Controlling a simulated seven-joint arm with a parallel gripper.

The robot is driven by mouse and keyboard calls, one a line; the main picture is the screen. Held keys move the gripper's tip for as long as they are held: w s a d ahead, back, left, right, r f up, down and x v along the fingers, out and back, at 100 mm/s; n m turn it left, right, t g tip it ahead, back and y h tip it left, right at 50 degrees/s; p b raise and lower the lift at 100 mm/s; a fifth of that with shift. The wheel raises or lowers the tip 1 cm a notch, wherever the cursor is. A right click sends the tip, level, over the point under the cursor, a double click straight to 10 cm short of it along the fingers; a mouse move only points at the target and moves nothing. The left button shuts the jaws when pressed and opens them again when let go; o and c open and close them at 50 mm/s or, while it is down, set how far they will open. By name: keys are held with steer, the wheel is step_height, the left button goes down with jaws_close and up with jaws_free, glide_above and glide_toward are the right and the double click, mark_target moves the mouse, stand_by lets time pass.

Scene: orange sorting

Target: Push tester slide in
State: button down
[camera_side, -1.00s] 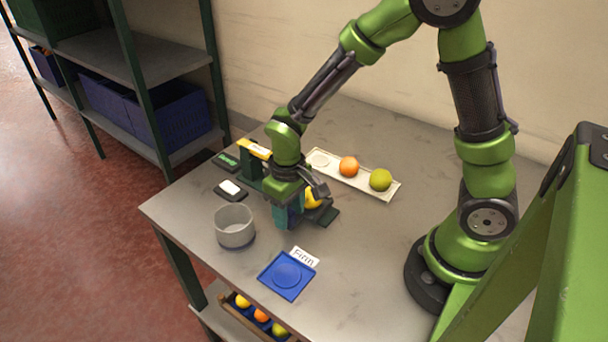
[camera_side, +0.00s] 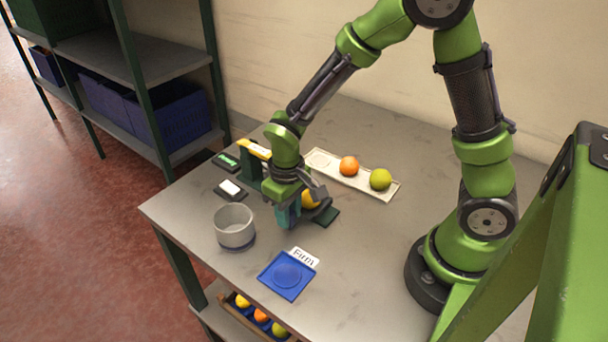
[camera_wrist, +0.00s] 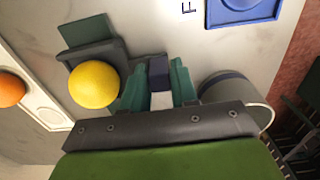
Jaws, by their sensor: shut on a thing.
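The tester (camera_side: 249,166) is a dark green frame with a yellow top, standing behind my gripper in the side view. A yellow fruit (camera_side: 310,199) sits beside the gripper; in the wrist view the yellow fruit (camera_wrist: 94,84) rests on the grey slide (camera_wrist: 113,52). My gripper (camera_side: 288,217) is low at the table.
A grey cup (camera_side: 234,228) stands left of my gripper. A blue tray (camera_side: 273,287) with a "Firm" card (camera_side: 304,257) lies in front. A white tray (camera_side: 345,181) holds an orange and a green fruit behind. A small white-topped device (camera_side: 230,189) lies left.

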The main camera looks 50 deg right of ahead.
steer(key=w, duration=1)
steer(key=shift+w, duration=0.3)
steer(key=c, duration=1)
jaws_free()
steer(key=shift+o, duration=0.2)
steer(key=shift+s, duration=0.1)
step_height(320, 180, up, 17)
steer(key=s+d+r+m+t, duration=0.1)
steer(key=s+t, duration=0.1)
steer(key=s, duration=0.4)
steer(key=s+d+r+m+t+y, duration=0.1)
steer(key=s+d+r+t, duration=0.1)
steer(key=s, duration=0.5)
steer(key=s+d+r+m+t+y, duration=0.1)
steer(key=s+r+m+t, duration=0.1)
steer(key=s, duration=0.5)
steer(key=shift+d+t, duration=0.2)
steer(key=shift+t, duration=0.4)
